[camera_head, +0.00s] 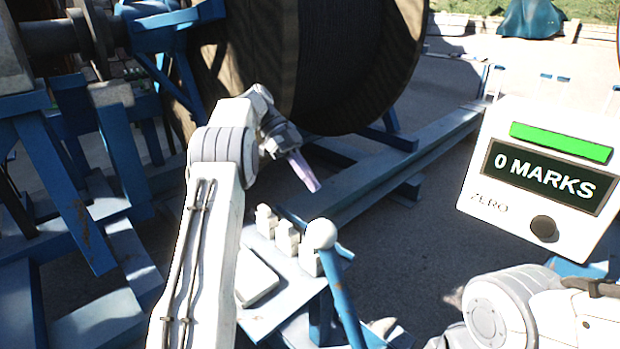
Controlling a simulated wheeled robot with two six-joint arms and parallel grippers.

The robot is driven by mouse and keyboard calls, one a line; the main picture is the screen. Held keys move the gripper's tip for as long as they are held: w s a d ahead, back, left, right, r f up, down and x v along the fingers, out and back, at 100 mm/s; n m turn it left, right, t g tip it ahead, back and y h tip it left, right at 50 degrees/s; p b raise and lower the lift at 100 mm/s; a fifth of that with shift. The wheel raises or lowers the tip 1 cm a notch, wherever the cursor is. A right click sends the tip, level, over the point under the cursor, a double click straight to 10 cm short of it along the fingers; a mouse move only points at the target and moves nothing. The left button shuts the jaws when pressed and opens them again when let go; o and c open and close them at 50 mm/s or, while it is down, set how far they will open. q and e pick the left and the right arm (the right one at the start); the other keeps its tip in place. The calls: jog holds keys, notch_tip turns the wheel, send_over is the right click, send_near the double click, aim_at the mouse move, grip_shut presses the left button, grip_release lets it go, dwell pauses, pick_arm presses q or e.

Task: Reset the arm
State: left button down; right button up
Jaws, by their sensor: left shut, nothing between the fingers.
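My left arm rises from the bottom left of the head view and bends at its grey joint. My left gripper (303,172) is at its far end, shut and empty, pointing down and right in front of the cable reel (345,65). It hangs above and behind a blue stand with white blocks (286,238) and a blue lever with a white ball knob (320,234). My right arm enters at the bottom right; its gripper cannot be made out.
A white counter box (540,180) reading "0 MARKS" stands at the right, with a green bar, a dark knob and the label "ZERO". Blue steel frame beams (110,250) fill the left. A long blue rail (400,170) runs beside the reel. Paved ground (430,240) lies open in the middle right.

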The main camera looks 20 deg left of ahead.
pick_arm(q)
jog(key=s+d+n+y, duration=0.35)
jog(key=s+d, duration=0.25)
jog(key=d, duration=0.4)
jog(key=s+d+n+y, duration=0.2)
jog(key=s+d+n, duration=0.25)
jog(key=d, duration=0.55)
jog(key=s+f+n+t+y, duration=0.1)
jog(key=s+f, duration=0.3)
jog(key=s, duration=0.7)
jog(key=s+f+n+t+y, duration=0.1)
jog(key=s+f+n, duration=0.3)
jog(key=s, duration=0.7)
jog(key=shift+s+d+f+t+y, duration=0.15)
jog(key=shift+s+f+t+y, duration=0.15)
jog(key=shift+t, duration=0.3)
jog(key=shift+r, duration=0.1)
